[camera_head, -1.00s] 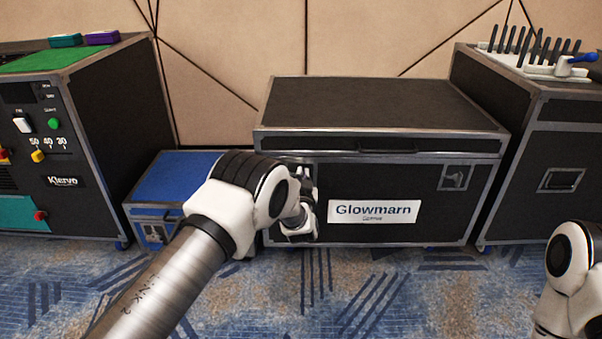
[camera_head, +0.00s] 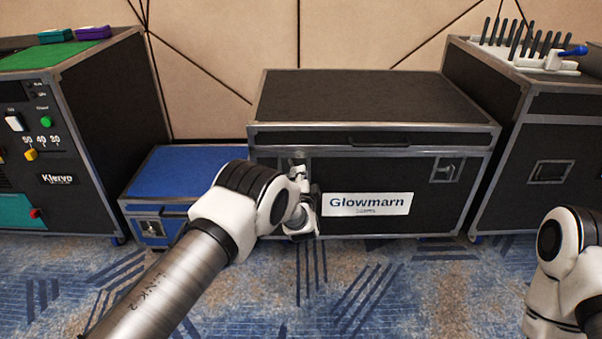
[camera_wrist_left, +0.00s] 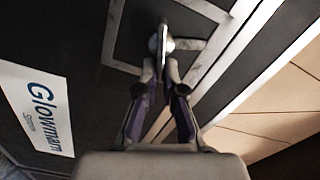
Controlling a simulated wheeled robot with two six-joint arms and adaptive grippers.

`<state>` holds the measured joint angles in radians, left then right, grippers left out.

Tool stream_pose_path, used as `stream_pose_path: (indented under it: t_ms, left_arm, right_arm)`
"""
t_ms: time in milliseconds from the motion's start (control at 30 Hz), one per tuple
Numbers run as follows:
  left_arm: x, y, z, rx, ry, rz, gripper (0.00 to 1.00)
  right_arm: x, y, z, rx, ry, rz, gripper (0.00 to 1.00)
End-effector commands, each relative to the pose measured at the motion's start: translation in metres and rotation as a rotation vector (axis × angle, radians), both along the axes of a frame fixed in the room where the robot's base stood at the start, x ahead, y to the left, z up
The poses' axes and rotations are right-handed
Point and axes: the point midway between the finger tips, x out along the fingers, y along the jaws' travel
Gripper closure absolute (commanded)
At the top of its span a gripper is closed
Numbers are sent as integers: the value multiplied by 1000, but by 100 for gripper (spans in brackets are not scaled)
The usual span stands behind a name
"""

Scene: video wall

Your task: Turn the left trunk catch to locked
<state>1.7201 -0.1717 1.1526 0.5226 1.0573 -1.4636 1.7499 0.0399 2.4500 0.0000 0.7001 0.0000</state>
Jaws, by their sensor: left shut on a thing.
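The black trunk (camera_head: 375,100) with metal edges and a white "Glowmarn" label (camera_head: 367,204) stands closed against the wall. Its left catch is mostly hidden behind my left gripper (camera_head: 299,172) in the head view. In the left wrist view the left catch (camera_wrist_left: 188,44) shows as a metal piece with a round hub and a thin upright tab, inside a framed recess. My left gripper (camera_wrist_left: 160,72) is shut on this tab. The right catch (camera_head: 446,170) sits in its own frame, untouched. My right gripper is out of view; only part of that arm shows at the right edge.
A low blue case (camera_head: 185,172) stands left of the trunk. A black case with buttons and a green top (camera_head: 60,62) is at far left. A tall black case (camera_head: 548,140) with a rack of black rods is at right. Patterned carpet lies clear in front.

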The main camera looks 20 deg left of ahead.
Motion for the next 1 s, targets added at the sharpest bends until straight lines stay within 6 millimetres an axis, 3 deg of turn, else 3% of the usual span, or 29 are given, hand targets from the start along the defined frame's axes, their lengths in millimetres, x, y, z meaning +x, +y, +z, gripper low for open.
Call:
stream_pose_path:
  t_ms: [500,1000]
  left_arm:
    - [0,-1,-10,313,93,0,100]
    - [0,-1,-11,357,106,0,100]
  right_arm:
    - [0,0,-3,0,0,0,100]
    - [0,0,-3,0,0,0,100]
